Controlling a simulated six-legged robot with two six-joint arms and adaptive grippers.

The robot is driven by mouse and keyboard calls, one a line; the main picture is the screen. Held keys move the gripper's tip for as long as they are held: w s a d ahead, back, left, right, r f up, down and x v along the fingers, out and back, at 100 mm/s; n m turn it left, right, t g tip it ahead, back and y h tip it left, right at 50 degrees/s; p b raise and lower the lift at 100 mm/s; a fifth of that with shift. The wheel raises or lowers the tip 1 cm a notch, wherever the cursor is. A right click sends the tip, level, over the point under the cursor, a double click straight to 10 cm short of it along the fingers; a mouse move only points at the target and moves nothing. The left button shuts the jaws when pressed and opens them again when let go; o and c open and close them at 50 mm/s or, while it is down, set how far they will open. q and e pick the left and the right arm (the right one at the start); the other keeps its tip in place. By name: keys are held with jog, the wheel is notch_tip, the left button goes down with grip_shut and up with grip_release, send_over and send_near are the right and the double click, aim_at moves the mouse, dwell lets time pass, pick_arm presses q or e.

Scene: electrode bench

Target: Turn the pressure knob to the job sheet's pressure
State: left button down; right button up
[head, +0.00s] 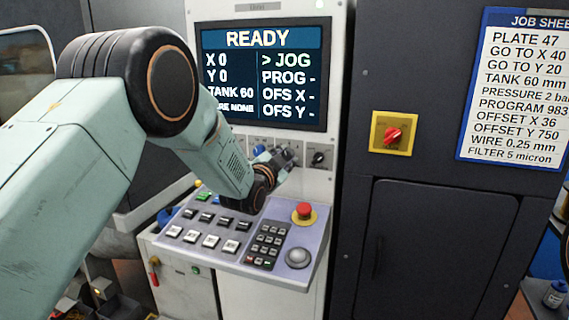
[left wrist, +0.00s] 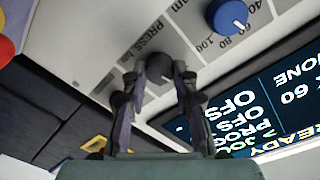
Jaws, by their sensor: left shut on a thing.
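The job sheet (head: 515,88) at the right reads PRESSURE 2 bar. The screen (head: 264,72) reads READY, with TANK 60 and > JOG. My left gripper (head: 289,158) reaches the row of knobs below the screen. In the left wrist view its two fingers (left wrist: 160,78) are shut on the dark pressure knob (left wrist: 159,69), under the PRESS lettering. The fingers hide most of that knob and its scale, so its setting cannot be read. My right gripper is not in view.
A blue knob (left wrist: 228,16) with a scale is beside the held knob, and a black knob (head: 318,158) is to its right in the head view. Below are a sloping button panel (head: 224,258) and a red emergency button (head: 304,211). A red switch (head: 393,135) is on the dark cabinet.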

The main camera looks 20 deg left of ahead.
pick_arm(q)
jog(key=shift+m+b, duration=0.5)
jog(key=shift+m, duration=0.6)
jog(key=c, duration=1)
grip_release()
jog(key=shift+d, duration=0.1)
jog(key=shift+c, duration=0.2)
jog(key=s, duration=1.2)
jog(key=shift+a+r, duration=0.3)
jog(key=shift+a, duration=0.15)
jog(key=shift+f, duration=0.1)
jog(key=shift+s, duration=0.1)
